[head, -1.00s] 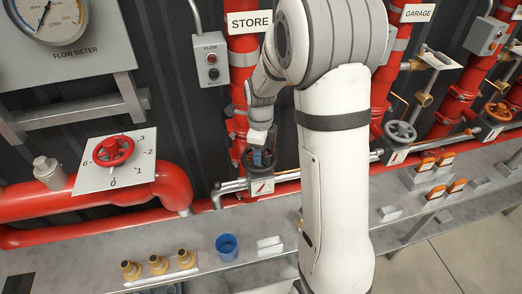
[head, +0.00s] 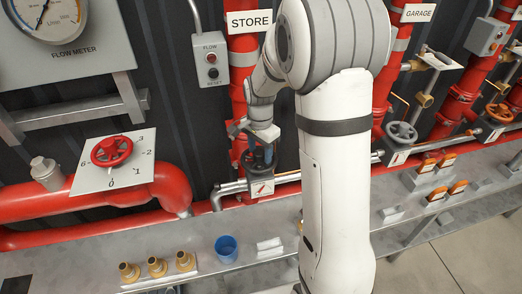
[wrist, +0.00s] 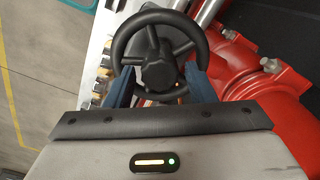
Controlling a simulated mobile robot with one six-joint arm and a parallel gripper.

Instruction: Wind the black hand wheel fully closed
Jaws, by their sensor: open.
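The black hand wheel (wrist: 157,58) shows in the wrist view, with several spokes and a round hub. In the head view the black wheel (head: 258,160) is at the red riser under the STORE sign, partly hidden behind my gripper (head: 262,150). In the wrist view my gripper (wrist: 158,88) is open, with one blue finger on each side of the wheel's near rim. I cannot tell whether the fingers touch the rim.
A grey wheel (head: 401,134) and an orange wheel (head: 499,112) sit on other risers to the right. A red wheel (head: 111,151) is on a numbered plate at left. A blue cup (head: 226,248) and brass fittings (head: 157,266) stand on the grey bench.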

